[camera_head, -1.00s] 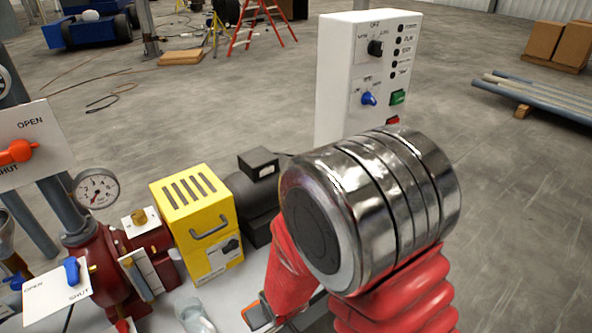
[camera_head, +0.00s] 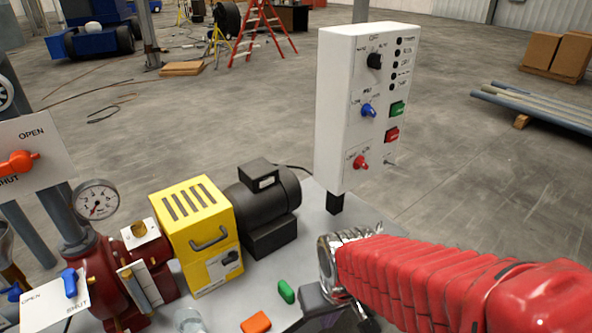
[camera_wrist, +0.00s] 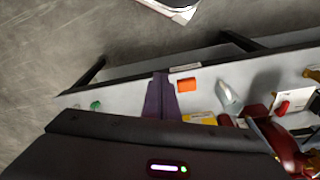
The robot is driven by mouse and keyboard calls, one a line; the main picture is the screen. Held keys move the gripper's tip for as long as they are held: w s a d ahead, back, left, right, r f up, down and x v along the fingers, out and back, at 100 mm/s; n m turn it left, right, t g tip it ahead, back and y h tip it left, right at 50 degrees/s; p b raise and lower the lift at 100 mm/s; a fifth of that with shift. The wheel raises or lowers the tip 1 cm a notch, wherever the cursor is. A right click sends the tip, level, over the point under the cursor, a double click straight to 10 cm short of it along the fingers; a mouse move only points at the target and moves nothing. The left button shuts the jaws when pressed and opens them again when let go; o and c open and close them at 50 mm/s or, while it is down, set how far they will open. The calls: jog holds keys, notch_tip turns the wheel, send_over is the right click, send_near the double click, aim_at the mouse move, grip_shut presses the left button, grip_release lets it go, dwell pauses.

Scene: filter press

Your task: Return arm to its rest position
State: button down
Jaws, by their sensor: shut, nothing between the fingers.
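My red bellows-covered arm (camera_head: 440,275) reaches in from the lower right of the head view, its metal joint beside the bench. The fingers of my gripper (camera_wrist: 160,78) show in the wrist view, shut and empty, above the pale bench top (camera_wrist: 225,100). In the head view the fingers cannot be made out.
An orange block (camera_head: 256,322) and a green piece (camera_head: 286,291) lie on the bench. A yellow guard (camera_head: 197,235), a black motor (camera_head: 262,203) and a red pump with a gauge (camera_head: 96,200) stand left. A white control box (camera_head: 343,110) stands behind my arm.

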jog(key=s+d+r+m+t, duration=0.3)
jog(key=d+r, duration=0.6)
jog(key=r, duration=0.5)
jog(key=shift+s+r+t, duration=0.15)
jog(key=shift+s+t, duration=0.2)
jog(key=shift+t, duration=0.05)
jog(key=c, duration=2.5)
grip_release()
jog(key=shift+d, duration=0.1)
